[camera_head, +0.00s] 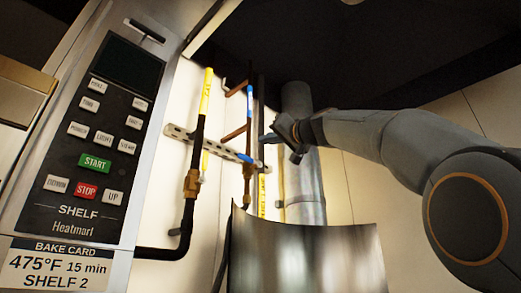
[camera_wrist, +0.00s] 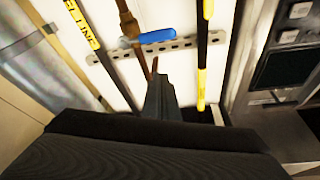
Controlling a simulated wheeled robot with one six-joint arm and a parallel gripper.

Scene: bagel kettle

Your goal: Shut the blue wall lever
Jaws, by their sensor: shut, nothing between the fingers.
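The blue wall lever (camera_head: 246,158) sits on a brass valve in a thin copper pipe (camera_head: 247,184), in front of a perforated metal rail. In the wrist view the lever (camera_wrist: 158,36) points right from the pipe, roughly crosswise to it. My gripper (camera_head: 274,137) is to the right of the lever and a little higher in the head view. In the wrist view my gripper (camera_wrist: 158,80) is shut and empty, its tips below the lever in the picture. A gap shows between tips and lever there. Whether they differ in depth I cannot tell.
A black and yellow gas pipe (camera_head: 197,140) runs left of the lever. An oven control panel (camera_head: 95,130) stands further left. A thick grey duct (camera_head: 298,185) rises behind my gripper. A curved metal sheet (camera_head: 305,262) stands below. A dark hood (camera_head: 350,50) hangs above.

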